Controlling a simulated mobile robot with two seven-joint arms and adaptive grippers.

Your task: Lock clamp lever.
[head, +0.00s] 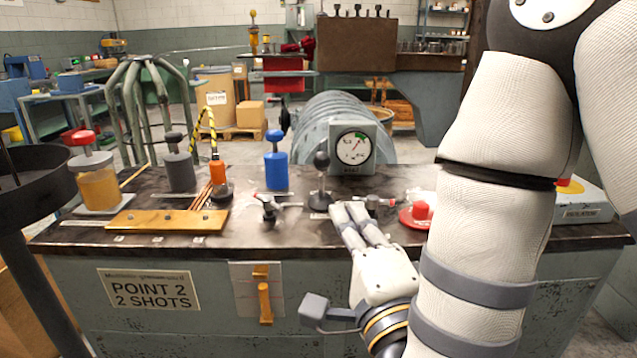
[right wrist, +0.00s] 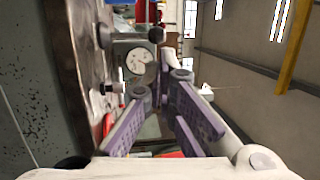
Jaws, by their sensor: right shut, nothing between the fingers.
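A second small clamp with a dark body (head: 269,209) stands further left. An upright lever with a black ball knob (head: 321,161) stands behind the fingertips, and a black knob also shows in the right wrist view (right wrist: 156,34). I cannot tell for sure which of these is the clamp lever. My right gripper (head: 347,208) is shut and empty above the bench's front part. Contact with the red-tipped clamp cannot be made out. My left gripper is out of view.
A pressure gauge (head: 352,148) stands behind the levers. A red button (head: 420,210) on a round base is right of the gripper, close to my arm.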

